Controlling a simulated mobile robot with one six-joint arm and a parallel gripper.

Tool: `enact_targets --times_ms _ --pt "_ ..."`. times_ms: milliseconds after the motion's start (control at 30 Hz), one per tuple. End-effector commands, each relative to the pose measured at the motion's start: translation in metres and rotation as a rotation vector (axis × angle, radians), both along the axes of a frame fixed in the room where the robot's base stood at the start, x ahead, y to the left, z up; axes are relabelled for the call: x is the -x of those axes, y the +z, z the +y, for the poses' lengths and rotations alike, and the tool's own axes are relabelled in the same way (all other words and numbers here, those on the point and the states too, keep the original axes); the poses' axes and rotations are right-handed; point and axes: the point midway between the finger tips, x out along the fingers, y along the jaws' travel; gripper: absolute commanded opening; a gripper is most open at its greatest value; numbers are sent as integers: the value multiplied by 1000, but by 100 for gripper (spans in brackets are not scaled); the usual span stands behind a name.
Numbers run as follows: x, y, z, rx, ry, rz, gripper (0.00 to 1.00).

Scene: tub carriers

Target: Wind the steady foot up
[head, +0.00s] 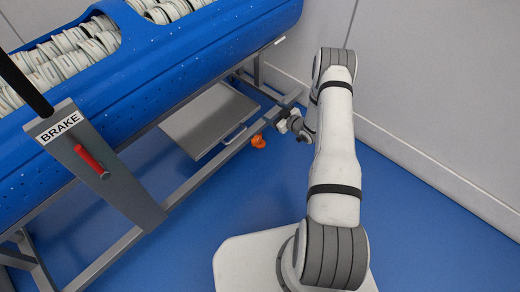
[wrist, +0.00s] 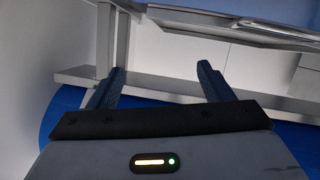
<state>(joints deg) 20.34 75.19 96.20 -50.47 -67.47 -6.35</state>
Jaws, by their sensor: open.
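A small orange part (head: 258,141), perhaps the steady foot or its knob, shows low at the right end of the carrier's steel frame (head: 215,165). It is too small to tell its height or whether it touches the floor. My gripper (head: 294,124) is just to the right of it in the head view, partly hidden by my arm. In the wrist view my gripper (wrist: 161,66) is open, with nothing between its two fingers. Beyond them are a grey upright leg (wrist: 104,42) and a low grey rail (wrist: 150,88). The orange part does not show there.
The blue tub (head: 175,60) of stacked pale pieces lies above the frame. A BRAKE plate (head: 120,190) with a red handle (head: 91,161) stands at left. A grey panel (head: 208,118) sits under the tub. A pale wall (head: 440,90) bounds the right; blue floor (head: 215,205) lies open in front.

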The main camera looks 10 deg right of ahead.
Motion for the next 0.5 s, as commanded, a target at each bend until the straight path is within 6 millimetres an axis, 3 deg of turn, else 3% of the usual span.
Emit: enact_targets --times_ms 33,200,333,500 --pt "14 -46 4 -42 22 -19 74" --pt "53 -116 17 -169 86 -108 74" --pt "75 -144 24 -235 111 -153 74" --pt "84 -155 29 -271 124 -178 74"
